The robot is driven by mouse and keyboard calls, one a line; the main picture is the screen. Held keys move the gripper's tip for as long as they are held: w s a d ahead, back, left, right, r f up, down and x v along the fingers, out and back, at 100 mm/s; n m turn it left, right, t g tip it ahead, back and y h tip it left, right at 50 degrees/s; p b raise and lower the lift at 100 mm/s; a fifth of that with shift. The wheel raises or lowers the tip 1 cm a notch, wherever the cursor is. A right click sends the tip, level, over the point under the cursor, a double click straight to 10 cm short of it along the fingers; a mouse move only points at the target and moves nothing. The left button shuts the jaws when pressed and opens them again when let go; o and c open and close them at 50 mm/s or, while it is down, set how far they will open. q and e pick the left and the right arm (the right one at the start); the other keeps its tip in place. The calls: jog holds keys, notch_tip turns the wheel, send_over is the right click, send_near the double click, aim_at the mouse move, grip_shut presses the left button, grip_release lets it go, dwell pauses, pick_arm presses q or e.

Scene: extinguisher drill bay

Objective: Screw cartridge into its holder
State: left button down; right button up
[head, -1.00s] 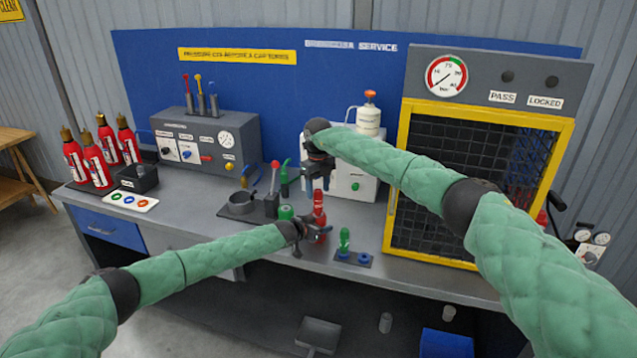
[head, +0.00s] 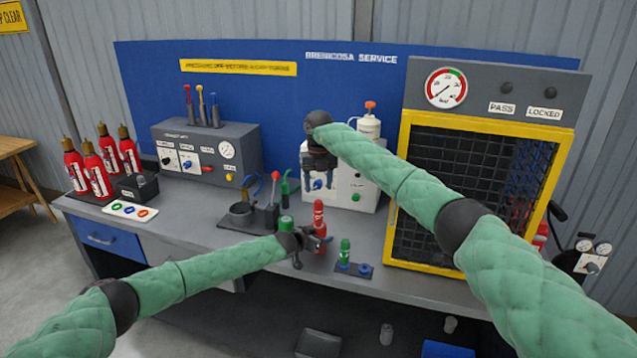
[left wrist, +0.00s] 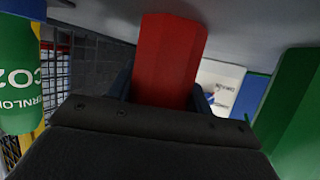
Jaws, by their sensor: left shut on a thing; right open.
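A green cartridge (head: 345,249) stands upright on a small dark stand with blue rings (head: 364,269), right of my left gripper. A green cylinder with CO2 lettering (left wrist: 18,75) is large at the left edge of the left wrist view. My left gripper (head: 319,241) is shut on a red upright body (head: 319,215); its red part also fills the space between the fingers in the left wrist view (left wrist: 168,60). I cannot tell which part is the holder. My right gripper (head: 318,178) is open and empty, pointing down before the white box.
A green-topped piece (head: 286,224) stands just left of my left gripper, near a black fixture with a red-knobbed lever (head: 275,176). A yellow-framed mesh cage (head: 395,230) stands at the right. Red extinguishers (head: 75,168) stand far left. The bench's front left is fairly clear.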

aim_at(318, 213)
notch_tip(318, 213, down, 12)
jog(key=shift+r, duration=0.2)
dwell(0.4)
jog(key=c, duration=1.2)
jog(key=shift+o, duration=0.2)
jog(key=o, duration=1.1)
jog(key=shift+o, duration=0.2)
notch_tip(318, 213, up, 12)
jog(key=shift+f, duration=0.1)
